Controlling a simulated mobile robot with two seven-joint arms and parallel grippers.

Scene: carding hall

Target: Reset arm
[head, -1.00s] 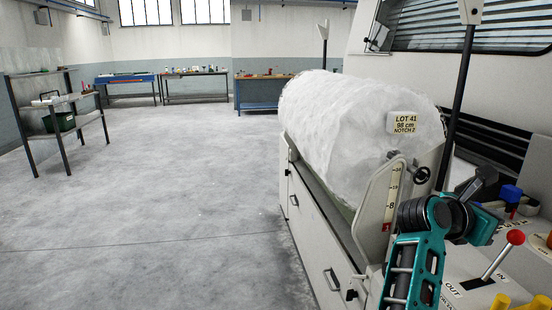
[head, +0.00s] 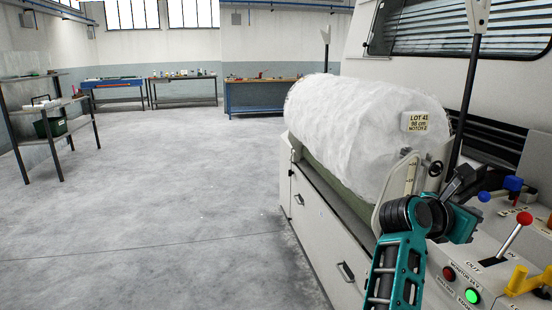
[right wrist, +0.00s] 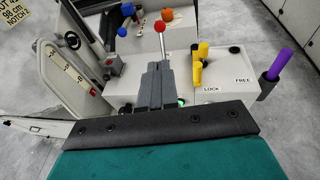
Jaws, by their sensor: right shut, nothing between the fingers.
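My right gripper (head: 462,185) is shut and empty beside the machine's control console, at the end of a teal arm from the bottom right. In the right wrist view its grey fingertips (right wrist: 158,70) are together, just in front of the shaft of a red-knobbed lever (right wrist: 160,28); I cannot tell whether they touch. In the head view this lever (head: 525,218) leans toward the IN label. My left gripper is not in view.
A white fibre roll (head: 365,135) labelled LOT 41 lies on the machine (head: 325,235). The console carries green (head: 472,296) and red lights and a yellow handle (head: 518,283). A purple handle (right wrist: 276,66) stands at the right. The floor (head: 170,210) at left is clear.

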